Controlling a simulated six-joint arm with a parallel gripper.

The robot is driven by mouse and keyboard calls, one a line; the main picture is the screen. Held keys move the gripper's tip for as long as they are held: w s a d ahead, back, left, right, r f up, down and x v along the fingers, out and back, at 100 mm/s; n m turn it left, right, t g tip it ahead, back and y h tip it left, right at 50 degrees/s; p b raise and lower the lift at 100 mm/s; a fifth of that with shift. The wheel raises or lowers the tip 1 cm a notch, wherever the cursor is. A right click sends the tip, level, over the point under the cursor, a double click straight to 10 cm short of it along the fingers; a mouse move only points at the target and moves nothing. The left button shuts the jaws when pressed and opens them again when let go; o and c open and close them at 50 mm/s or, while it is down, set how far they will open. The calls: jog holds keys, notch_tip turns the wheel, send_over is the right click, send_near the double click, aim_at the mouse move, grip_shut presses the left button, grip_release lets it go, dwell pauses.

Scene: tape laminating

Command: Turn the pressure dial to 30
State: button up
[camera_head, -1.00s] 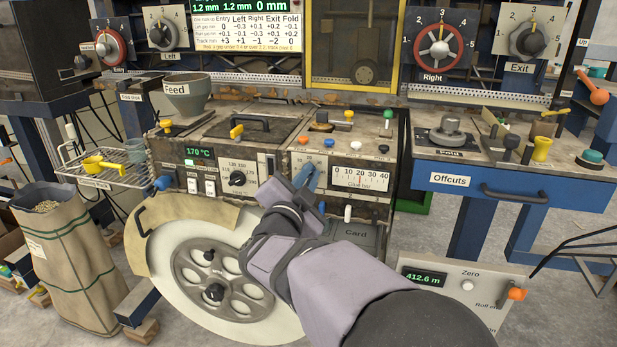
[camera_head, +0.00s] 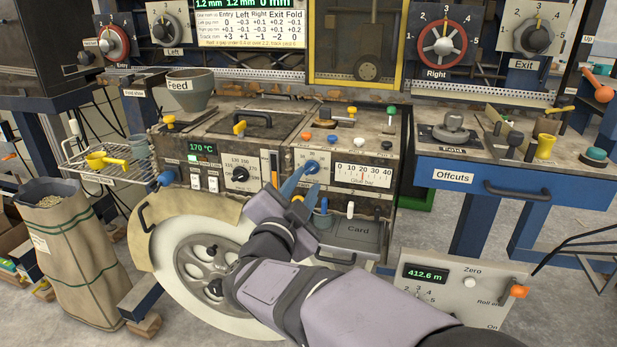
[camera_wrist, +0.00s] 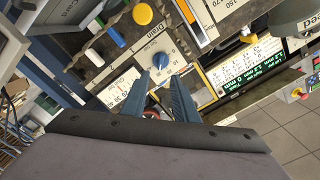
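The pressure dial is a small blue knob (camera_head: 311,167) on a pale scale plate, left of the glue bar gauge (camera_head: 363,174). The gauge is marked 0 to 40 and its red needle stands near 20. The knob also shows in the wrist view (camera_wrist: 160,59), just beyond my fingertips. Its exact pointer setting is too small to read. My gripper (camera_head: 307,180) is open and empty, its two blue fingers apart, below and left of the knob in the head view. In the wrist view my gripper (camera_wrist: 160,76) points at the knob with a small gap.
A black temperature knob (camera_head: 240,174) sits to the left, under the 170 °C display. A white-topped lever (camera_head: 350,209) and the Card drawer (camera_head: 358,231) are below. A large wheel (camera_head: 207,272) stands lower left.

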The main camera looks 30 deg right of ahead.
jog(key=shift+v, duration=0.85)
jog(key=shift+f, duration=0.1)
